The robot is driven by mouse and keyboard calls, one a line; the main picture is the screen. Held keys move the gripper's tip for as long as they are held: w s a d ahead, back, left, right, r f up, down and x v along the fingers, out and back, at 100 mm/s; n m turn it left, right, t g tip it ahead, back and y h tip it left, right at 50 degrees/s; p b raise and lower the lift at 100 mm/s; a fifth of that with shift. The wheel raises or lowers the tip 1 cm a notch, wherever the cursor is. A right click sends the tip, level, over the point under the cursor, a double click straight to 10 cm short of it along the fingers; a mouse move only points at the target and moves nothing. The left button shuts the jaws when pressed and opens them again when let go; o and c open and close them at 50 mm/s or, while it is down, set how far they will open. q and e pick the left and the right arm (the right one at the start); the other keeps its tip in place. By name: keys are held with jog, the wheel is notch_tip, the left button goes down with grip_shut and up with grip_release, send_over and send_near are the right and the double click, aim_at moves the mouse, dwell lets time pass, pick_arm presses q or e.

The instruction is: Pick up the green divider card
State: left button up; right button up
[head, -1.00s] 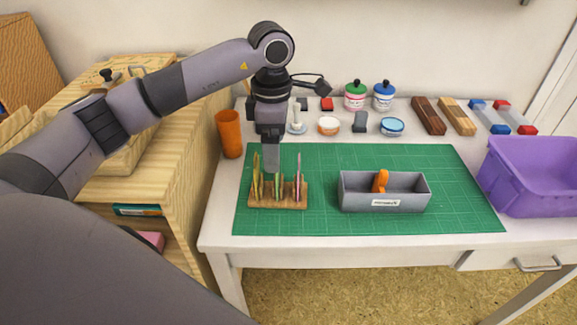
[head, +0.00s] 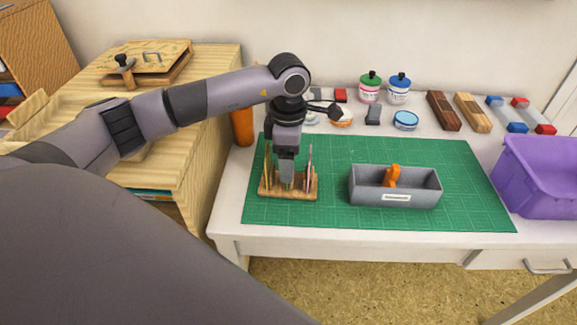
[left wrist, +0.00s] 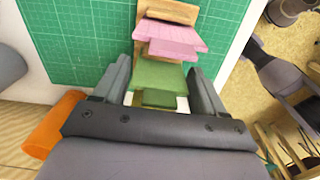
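The green divider card (left wrist: 158,76) stands between my left gripper's two fingers in the left wrist view, with small gaps seeming to show at its sides. My left gripper (head: 287,178) is open and points down over the middle of the wooden card rack (head: 273,191) in the head view, where it mostly hides the green card. Pink cards (left wrist: 172,36) stand beside the green one in the left wrist view, and the pink card at the rack's right also shows in the head view (head: 309,165). My right gripper is not in view.
The rack stands on a green cutting mat (head: 400,158). A grey tray (head: 395,190) with an orange-handled thing is to its right, and a purple bin (head: 545,180) is farther right. An orange cup (head: 242,128) stands behind left. Ink jars and pads line the back.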

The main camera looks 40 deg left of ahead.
pick_arm(q)
jog(key=c, duration=0.6)
notch_tip(320, 180, up, 20)
jog(key=shift+r+p, duration=0.1)
jog(key=shift+p, duration=0.65)
